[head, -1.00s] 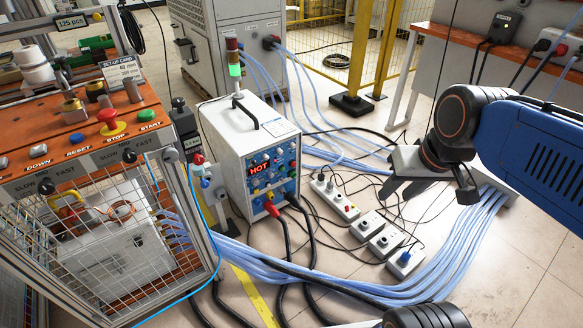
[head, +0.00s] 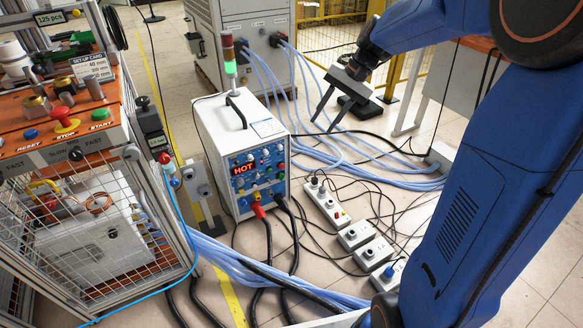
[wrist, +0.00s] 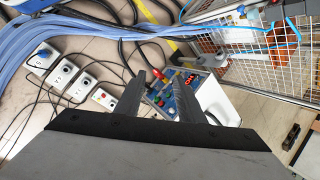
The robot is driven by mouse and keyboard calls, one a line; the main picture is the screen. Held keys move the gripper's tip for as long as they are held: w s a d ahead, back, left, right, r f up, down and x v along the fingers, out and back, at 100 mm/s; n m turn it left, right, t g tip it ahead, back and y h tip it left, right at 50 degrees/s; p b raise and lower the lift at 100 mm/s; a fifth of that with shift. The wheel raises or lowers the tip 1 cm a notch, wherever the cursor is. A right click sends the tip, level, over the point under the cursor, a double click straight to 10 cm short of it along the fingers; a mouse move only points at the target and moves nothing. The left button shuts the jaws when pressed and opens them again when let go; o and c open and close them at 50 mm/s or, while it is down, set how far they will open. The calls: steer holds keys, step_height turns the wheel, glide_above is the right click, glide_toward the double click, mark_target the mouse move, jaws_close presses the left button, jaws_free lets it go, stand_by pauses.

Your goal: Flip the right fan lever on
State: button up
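No part labelled as a fan or fan lever can be read in either view, so I cannot tell which control is the right fan lever. The white induction heater (head: 220,135) stands upright on the floor in the head view, with its blue control panel (head: 258,170) showing red "HOT". The panel (wrist: 162,97) also shows in the wrist view, partly hidden by my fingers. A grey box with a knob (head: 199,185) stands left of the heater. My gripper (head: 322,124) is open and empty, fingers pointing down, behind and right of the heater in the picture.
A power strip (head: 328,205) and several small switch boxes (head: 373,253) lie on the floor right of the heater. Blue hoses (head: 380,178) and black cables cross the floor. A wire-mesh cage (head: 80,235) under an orange console (head: 85,130) is at left.

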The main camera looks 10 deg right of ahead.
steer(key=w+d+f+m+y, duration=0.3)
steer(key=w+f+m, duration=0.1)
steer(key=w+f, duration=0.85)
steer(key=w+d+f+m+y, duration=0.2)
steer(key=w+f+m+y, duration=0.15)
steer(key=w+f, duration=0.95)
steer(key=w+d+f+m+t+y, duration=0.2)
steer(key=w+d+f+m, duration=0.15)
steer(key=f, duration=0.65)
steer(key=w+d+f+m+t+y, duration=0.1)
steer(key=w+d+f+m, duration=0.2)
steer(key=f, duration=0.7)
steer(key=w+d+f+m+t+y, duration=0.1)
steer(key=w+d+f+t+y, duration=0.3)
steer(key=f, duration=0.7)
steer(key=w+a+g+h, duration=0.1)
steer(key=w+a, duration=0.2)
steer(key=a, duration=0.5)
steer(key=w+a+g+h, duration=0.1)
steer(key=w+a, duration=0.2)
steer(key=a, duration=0.6)
steer(key=shift+w+r, duration=0.15)
steer(key=shift+c, duration=0.7)
jaws_close()
